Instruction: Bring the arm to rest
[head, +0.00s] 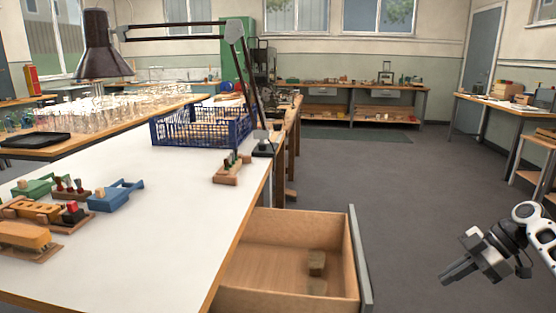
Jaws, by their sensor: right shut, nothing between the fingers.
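My right gripper (460,270) shows at the lower right, with its white and dark arm (532,222) coming in from the right edge. Its fingers are shut with nothing between them and point down to the left. It hangs over the grey floor, to the right of the open drawer and apart from it and the bench. My left gripper is not in the head view.
An open wooden drawer (262,258) juts right from the white bench (150,225), with small blocks inside. On the bench are a blue crate (203,129), a desk lamp (104,52), a small tool block (229,172) and several blue, green and wooden tools. Floor (405,190) beyond is clear.

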